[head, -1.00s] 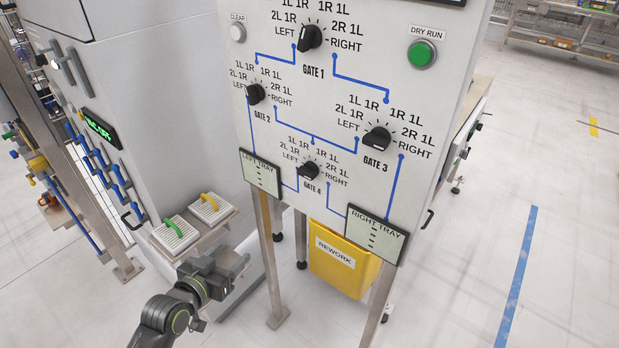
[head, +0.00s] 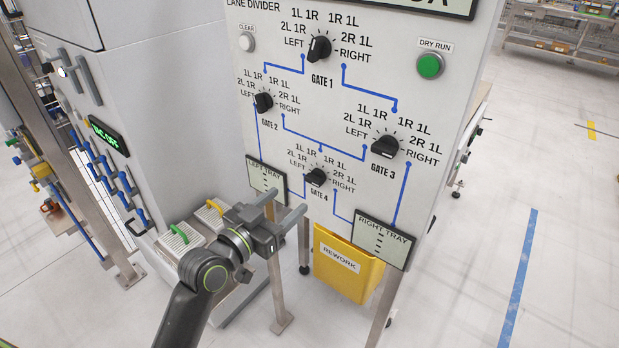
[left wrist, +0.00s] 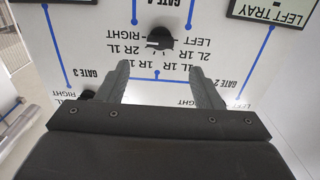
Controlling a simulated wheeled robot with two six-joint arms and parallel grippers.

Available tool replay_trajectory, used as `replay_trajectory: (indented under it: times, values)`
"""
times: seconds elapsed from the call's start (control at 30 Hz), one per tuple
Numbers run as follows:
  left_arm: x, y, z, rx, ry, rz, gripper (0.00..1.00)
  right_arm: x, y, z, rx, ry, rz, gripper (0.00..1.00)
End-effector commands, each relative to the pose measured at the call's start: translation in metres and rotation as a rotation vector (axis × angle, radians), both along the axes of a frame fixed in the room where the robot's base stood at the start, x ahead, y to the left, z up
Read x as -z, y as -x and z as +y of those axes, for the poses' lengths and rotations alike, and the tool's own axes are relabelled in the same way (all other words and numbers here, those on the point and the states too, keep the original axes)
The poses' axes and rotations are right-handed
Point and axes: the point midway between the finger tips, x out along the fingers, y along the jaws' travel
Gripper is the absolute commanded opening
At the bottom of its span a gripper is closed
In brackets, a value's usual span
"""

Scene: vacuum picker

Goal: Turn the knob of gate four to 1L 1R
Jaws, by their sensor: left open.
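The black gate 4 knob (head: 316,177) is on the upright white panel (head: 225,90), below the other gate knobs, with labels from LEFT through 1L 1R to RIGHT around it. I cannot tell for sure which label it points to. The left wrist view shows the knob (left wrist: 160,40) upside down, beyond the fingertips and roughly between their lines. My left gripper (head: 287,203) is open and empty, in front of the panel, below and left of the knob, apart from it. Its two fingers (left wrist: 163,72) also show in the left wrist view. My right gripper is not in view.
Knobs of gate 1 (head: 319,48), gate 2 (head: 263,101) and gate 3 (head: 385,146) stick out nearby. The left tray display (head: 266,178) and right tray display (head: 384,241) flank the gate 4 knob. A yellow rework bin (head: 345,270) hangs below the panel.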

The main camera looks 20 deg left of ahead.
Motion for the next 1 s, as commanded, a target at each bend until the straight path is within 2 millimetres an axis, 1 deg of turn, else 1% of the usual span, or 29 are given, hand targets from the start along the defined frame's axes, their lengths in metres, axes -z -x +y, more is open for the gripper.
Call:
replay_trajectory:
  times: [0.03, 0.1, 0.3, 0.5, 0.7, 0.97, 1.0]
  values:
    - [-0.003, -0.011, -0.004, 0.001, 0.004, -0.001, 0.60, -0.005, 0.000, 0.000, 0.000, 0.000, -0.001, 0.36]
    - [-0.003, -0.023, -0.009, 0.000, 0.004, -0.001, 0.60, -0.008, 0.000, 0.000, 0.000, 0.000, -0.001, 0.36]
    - [-0.003, -0.056, -0.021, 0.001, 0.001, -0.001, 0.60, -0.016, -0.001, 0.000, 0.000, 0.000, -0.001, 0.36]
    - [-0.001, -0.077, -0.028, 0.000, 0.000, 0.001, 0.60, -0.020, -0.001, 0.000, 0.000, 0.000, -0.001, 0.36]
    - [0.000, -0.086, -0.031, -0.001, -0.001, 0.000, 0.60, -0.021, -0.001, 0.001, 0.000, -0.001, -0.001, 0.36]
    - [0.000, -0.086, -0.031, -0.001, -0.001, 0.000, 0.60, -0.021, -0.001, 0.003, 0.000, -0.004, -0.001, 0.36]
    - [0.000, -0.086, -0.031, -0.001, -0.001, 0.000, 0.55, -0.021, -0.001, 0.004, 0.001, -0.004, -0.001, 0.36]
